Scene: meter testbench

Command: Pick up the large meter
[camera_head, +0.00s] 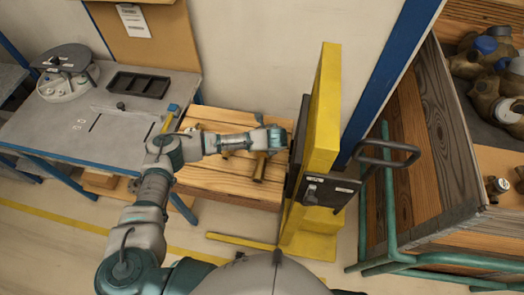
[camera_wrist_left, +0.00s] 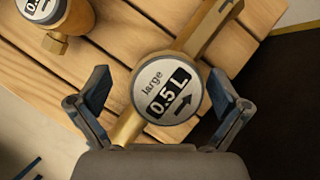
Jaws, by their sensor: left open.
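The large meter (camera_wrist_left: 165,98) is brass with a round face reading "large" and "0.5 L". In the left wrist view it lies over wooden slats between the two spread fingers of my left gripper (camera_wrist_left: 158,82), which is open and not visibly closed on it. In the head view my left gripper (camera_head: 277,140) hangs over the wooden pallet and hides most of the meter. A brass pipe end (camera_head: 260,168) shows just below it. My right gripper is not in view.
A second brass meter (camera_wrist_left: 62,20) lies on the slats nearby. A yellow post (camera_head: 323,115) with a black panel and handle stands right beside my left gripper. A grey testbench (camera_head: 100,130) is at left. A wooden crate (camera_head: 440,130) with brass meters is at right.

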